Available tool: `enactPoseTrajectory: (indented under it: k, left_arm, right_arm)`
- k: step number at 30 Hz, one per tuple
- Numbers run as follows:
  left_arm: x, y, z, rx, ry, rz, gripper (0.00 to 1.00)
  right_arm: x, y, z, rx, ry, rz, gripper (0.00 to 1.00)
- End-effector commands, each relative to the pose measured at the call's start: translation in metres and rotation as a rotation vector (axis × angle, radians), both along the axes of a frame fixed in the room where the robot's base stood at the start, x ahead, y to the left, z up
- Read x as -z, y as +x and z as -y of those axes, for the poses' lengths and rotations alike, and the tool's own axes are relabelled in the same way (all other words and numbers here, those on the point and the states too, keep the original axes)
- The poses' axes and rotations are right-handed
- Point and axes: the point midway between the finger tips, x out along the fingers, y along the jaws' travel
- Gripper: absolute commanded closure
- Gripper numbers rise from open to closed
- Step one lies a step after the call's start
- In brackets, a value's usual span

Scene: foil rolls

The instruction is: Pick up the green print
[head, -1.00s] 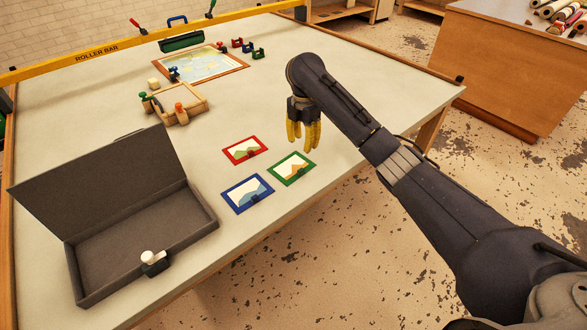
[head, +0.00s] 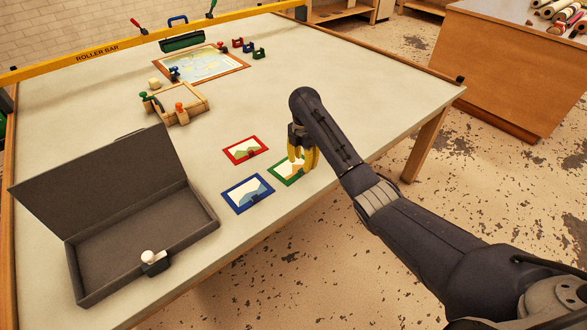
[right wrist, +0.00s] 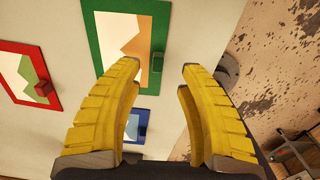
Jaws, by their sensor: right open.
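The green print (head: 283,172) is a small green-framed picture lying flat on the table, partly hidden behind my right gripper in the head view. In the right wrist view the green print (right wrist: 93,40) lies ahead of the fingertips, with a dark green tab (right wrist: 157,70) on its right edge. My right gripper (head: 301,164) has yellow fingers, open and empty, over the print's right part. The open fingers also show in the right wrist view (right wrist: 160,68), with the tab between and beyond the tips. Whether they touch the print I cannot tell. My left gripper is not in view.
A red print (head: 232,155) and a blue print (head: 235,205) lie close by on the left. An open grey box (head: 205,222) stands at the front left. The table edge (head: 325,195) is just right of the green print.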

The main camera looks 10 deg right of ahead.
Motion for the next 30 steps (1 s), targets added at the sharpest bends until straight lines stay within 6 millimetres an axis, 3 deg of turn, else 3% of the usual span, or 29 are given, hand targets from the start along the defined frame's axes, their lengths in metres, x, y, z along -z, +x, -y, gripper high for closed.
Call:
enactPoseTrajectory:
  k: [12, 23, 30]
  left_arm:
    - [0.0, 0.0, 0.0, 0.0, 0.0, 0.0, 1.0]
    - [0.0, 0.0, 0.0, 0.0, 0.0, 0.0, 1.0]
    - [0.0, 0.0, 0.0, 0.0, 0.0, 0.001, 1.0]
  right_arm:
    - [0.043, 0.002, -0.002, 0.0, 0.0, -0.001, 0.6]
    - [0.046, 0.002, -0.002, -0.001, -0.002, 0.001, 0.59]
    - [0.046, 0.002, -0.002, -0.001, -0.002, 0.001, 0.86]
